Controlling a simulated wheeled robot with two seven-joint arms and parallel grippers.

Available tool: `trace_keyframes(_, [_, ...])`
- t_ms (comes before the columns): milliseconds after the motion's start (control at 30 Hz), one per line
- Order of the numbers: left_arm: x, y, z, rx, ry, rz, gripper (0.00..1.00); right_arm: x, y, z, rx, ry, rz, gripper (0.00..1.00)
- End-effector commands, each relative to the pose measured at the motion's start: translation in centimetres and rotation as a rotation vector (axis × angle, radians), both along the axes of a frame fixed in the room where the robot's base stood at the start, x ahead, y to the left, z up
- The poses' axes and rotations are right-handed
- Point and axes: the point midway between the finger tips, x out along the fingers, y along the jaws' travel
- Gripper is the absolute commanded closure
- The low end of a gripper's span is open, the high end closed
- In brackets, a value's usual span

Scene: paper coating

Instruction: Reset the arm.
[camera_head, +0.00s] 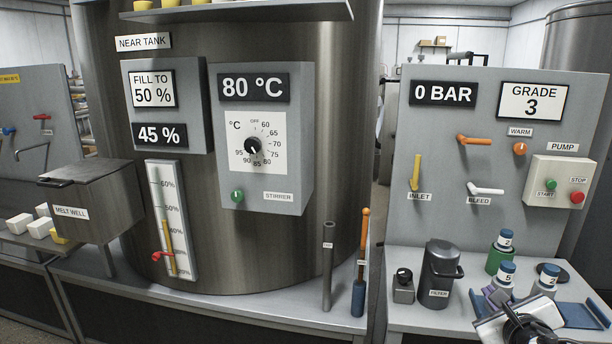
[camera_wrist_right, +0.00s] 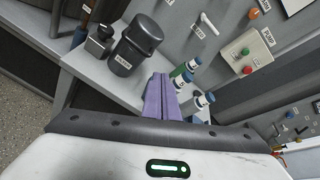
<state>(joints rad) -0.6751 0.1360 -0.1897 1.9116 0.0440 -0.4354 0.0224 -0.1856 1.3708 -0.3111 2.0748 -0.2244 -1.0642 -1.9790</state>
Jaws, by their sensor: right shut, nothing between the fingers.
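My right gripper (camera_head: 494,296) is low at the right of the head view, above the right bench near the numbered bottles. Its purple fingers also show in the right wrist view (camera_wrist_right: 161,85), pressed together and empty. My left gripper is not in view. Close to the right gripper are a bottle marked 5 (camera_head: 506,274), another bottle (camera_head: 546,280) and a bottle marked 2 (camera_head: 504,240) in a green holder. I cannot tell whether the gripper touches any of them.
The black filter canister (camera_head: 440,272) stands left of the gripper, beside a small knobbed box (camera_head: 403,284). Behind is the panel (camera_head: 440,130) with the inlet lever (camera_head: 415,172), the bleed lever (camera_head: 486,189) and the pump box (camera_head: 560,172). A blue tray (camera_head: 582,314) lies at right.

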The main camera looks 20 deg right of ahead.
Motion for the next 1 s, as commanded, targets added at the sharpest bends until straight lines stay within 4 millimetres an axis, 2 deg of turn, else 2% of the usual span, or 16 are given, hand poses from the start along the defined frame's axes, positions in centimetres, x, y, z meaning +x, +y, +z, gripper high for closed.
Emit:
trace_keyframes(33, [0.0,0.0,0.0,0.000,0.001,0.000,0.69,-0.5,0.9,-2.2,0.105,-0.008,-0.019,1.00])
trace_keyframes(167, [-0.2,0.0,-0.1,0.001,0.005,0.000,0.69,-2.3,4.1,-8.3,0.446,-0.046,-0.107,1.00])
trace_keyframes(267, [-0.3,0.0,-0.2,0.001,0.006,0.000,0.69,-4.7,8.0,-14.1,0.807,-0.086,-0.244,1.00])
trace_keyframes(300, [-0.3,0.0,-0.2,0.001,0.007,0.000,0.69,-5.8,9.9,-16.3,0.966,-0.104,-0.317,1.00])
trace_keyframes(367, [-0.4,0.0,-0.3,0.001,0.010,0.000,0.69,-7.6,12.9,-19.4,1.203,-0.135,-0.445,1.00])
trace_keyframes(400, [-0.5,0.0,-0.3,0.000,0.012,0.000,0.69,-8.9,15.0,-21.2,1.362,-0.159,-0.544,1.00])
trace_keyframes(500, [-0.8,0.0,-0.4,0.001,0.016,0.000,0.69,-12.1,20.5,-24.9,1.745,-0.229,-0.833,1.00])
trace_keyframes(600, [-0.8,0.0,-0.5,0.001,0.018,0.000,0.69,-14.9,25.6,-27.3,2.080,-0.318,-1.162,1.00])
trace_keyframes(700, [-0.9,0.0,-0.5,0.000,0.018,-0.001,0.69,-17.1,29.8,-28.6,2.335,-0.419,-1.483,1.00])
trace_keyframes(800, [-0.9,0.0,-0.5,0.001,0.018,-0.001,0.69,-18.6,32.6,-29.1,2.499,-0.515,-1.748,1.00])
trace_keyframes(833, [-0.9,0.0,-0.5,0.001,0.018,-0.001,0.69,-18.9,33.2,-29.2,-2.504,0.534,1.789,1.00])
trace_keyframes(900, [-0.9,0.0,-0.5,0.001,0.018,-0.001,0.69,-19.3,34.2,-29.3,-2.377,0.538,1.763,1.00])
trace_keyframes(1000, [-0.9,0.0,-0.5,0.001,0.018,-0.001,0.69,-19.6,34.8,-29.3,-2.289,0.539,1.741,1.00])
